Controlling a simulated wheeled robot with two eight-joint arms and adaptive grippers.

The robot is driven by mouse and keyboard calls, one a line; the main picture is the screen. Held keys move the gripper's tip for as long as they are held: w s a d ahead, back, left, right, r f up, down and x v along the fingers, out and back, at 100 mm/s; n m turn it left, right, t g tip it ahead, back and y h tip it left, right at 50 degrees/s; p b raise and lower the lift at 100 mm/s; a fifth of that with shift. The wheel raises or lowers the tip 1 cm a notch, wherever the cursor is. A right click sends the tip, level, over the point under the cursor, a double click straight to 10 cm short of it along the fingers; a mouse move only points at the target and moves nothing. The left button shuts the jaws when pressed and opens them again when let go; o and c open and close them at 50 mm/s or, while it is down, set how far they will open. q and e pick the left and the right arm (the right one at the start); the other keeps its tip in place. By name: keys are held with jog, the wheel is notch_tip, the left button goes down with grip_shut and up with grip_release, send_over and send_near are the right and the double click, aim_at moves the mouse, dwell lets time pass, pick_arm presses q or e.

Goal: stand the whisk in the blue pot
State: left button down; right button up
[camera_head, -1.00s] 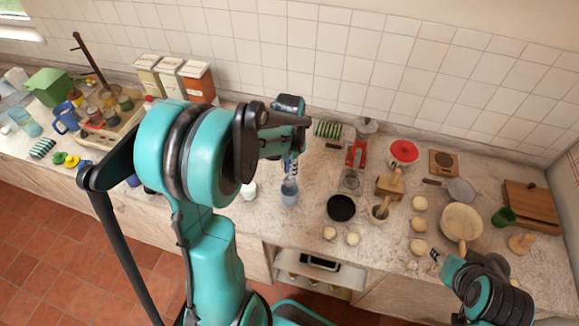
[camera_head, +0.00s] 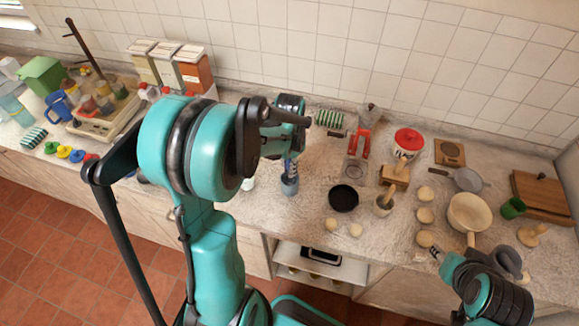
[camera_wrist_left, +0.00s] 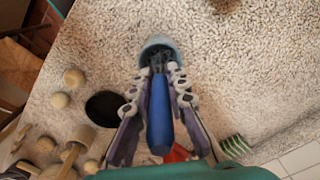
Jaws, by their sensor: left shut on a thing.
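The blue pot (camera_head: 289,187) is a small grey-blue cup standing on the counter just below my left gripper (camera_head: 291,165). It also shows in the left wrist view (camera_wrist_left: 160,43), beyond the fingertips. My left gripper (camera_wrist_left: 155,88) is shut on the whisk (camera_wrist_left: 159,120), whose blue handle lies between the fingers. The whisk's dark far end meets the pot's mouth; how deep it sits inside is hidden. In the head view the arm partly covers the whisk. My right gripper (camera_head: 436,254) is at the lower right, away from the pot, its jaws too small to read.
A black round dish (camera_head: 343,198) is right of the pot, with pale round buns (camera_head: 356,230) in front. A red-based appliance (camera_head: 358,145) and a striped green item (camera_head: 329,118) stand behind. A cream pan (camera_head: 468,214) lies near my right arm.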

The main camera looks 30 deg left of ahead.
pick_arm(q)
jog(key=c, duration=1.4)
grip_release()
jog(key=shift+r, duration=0.1)
notch_tip(320, 180, up, 12)
jog(key=shift+f, duration=0.1)
jog(key=shift+s+d+f+b, duration=0.2)
jog(key=shift+s+d+b, duration=0.05)
jog(key=shift+d+b, duration=0.1)
jog(key=s+d+f+n+t+b, duration=0.1)
jog(key=s+d+f+t+b, duration=0.1)
jog(key=s+d+f+b, duration=0.1)
jog(key=s+d+f+n+t+b, duration=0.1)
jog(key=s+d+f+t+b, duration=0.1)
jog(key=s+d+f+b, duration=0.1)
jog(key=s+d+f+n+t+b, duration=0.2)
jog(key=s+d+f+t+b, duration=0.1)
jog(key=s+d+f+b, duration=0.1)
jog(key=shift+s+f+b, duration=0.25)
jog(key=shift+f+b, duration=0.15)
